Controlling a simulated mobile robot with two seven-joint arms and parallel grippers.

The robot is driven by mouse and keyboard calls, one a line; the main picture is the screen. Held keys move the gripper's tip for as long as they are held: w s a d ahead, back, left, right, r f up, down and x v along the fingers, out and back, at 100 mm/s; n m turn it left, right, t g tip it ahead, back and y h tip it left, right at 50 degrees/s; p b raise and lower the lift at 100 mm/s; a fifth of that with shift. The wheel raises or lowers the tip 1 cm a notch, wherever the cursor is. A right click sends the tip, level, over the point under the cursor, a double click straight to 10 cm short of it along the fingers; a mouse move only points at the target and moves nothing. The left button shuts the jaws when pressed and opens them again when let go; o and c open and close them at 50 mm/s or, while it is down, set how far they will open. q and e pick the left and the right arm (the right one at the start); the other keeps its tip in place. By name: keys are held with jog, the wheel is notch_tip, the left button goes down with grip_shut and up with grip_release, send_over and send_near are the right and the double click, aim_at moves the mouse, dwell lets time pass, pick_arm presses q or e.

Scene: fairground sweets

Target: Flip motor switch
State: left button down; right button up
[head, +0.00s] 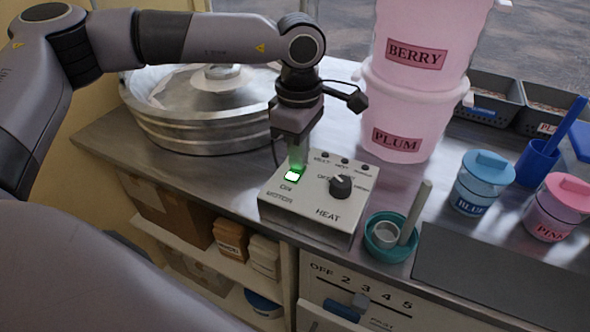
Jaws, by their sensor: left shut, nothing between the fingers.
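The control box (314,208) stands on the metal counter, with a HEAT knob (340,187) on its top right. The motor switch (294,175) is at its top left, glowing green, above the words ON and MOTOR. My left gripper (297,160) points down right over the switch, shut and empty. Its fingertips are at or just above the switch; I cannot tell if they touch it. The fingers hide the switch's far edge. My right gripper is not in view.
A round metal floss pan (160,125) stands behind left of the box. Pink tubs marked BERRY (420,35) and PLUM (398,110) are stacked behind right. A teal bowl (376,246) with a stick sits beside the box. Blue (482,180) and pink (556,212) jars stand at right.

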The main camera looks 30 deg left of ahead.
pick_arm(q)
jog(key=shift+f, duration=0.25)
jog(key=shift+r, duration=0.1)
jog(key=shift+r+p, duration=2.15)
jog(key=shift+r, duration=1.35)
